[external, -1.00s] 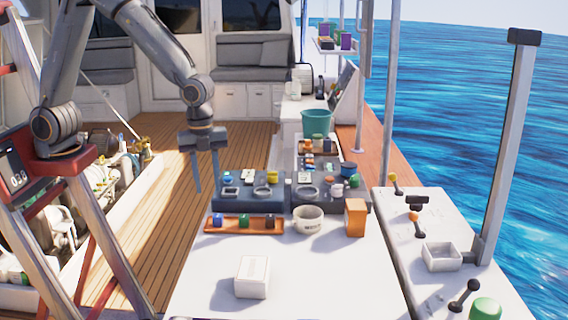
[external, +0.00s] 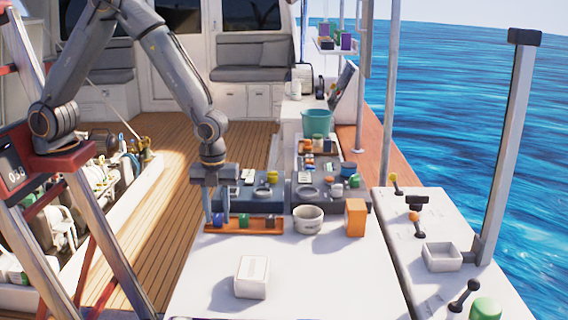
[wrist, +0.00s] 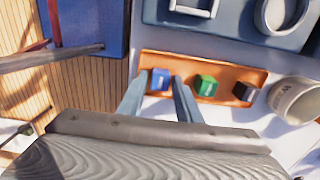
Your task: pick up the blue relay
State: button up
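The blue relay (external: 217,219) is a small block at the left end of an orange tray (external: 256,230), which also shows in the wrist view (wrist: 230,69). My gripper (external: 217,221) is open and lowered over that end, with one finger to each side of the relay. In the wrist view the blue relay (wrist: 160,79) shows between the two fingertips (wrist: 159,80), with small gaps on both sides. A green relay (wrist: 205,85) and a dark relay (wrist: 244,91) sit to its right in the same tray.
A white cup (external: 308,219) and an orange box (external: 355,218) stand right of the tray. Dark blue-grey panels (external: 262,205) with small parts lie behind it. A white box (external: 252,277) stands in front. The white table around that box is mostly clear.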

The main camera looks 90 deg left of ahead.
jog(key=shift+f, duration=0.2)
grip_shut()
jog(key=shift+r, duration=0.1)
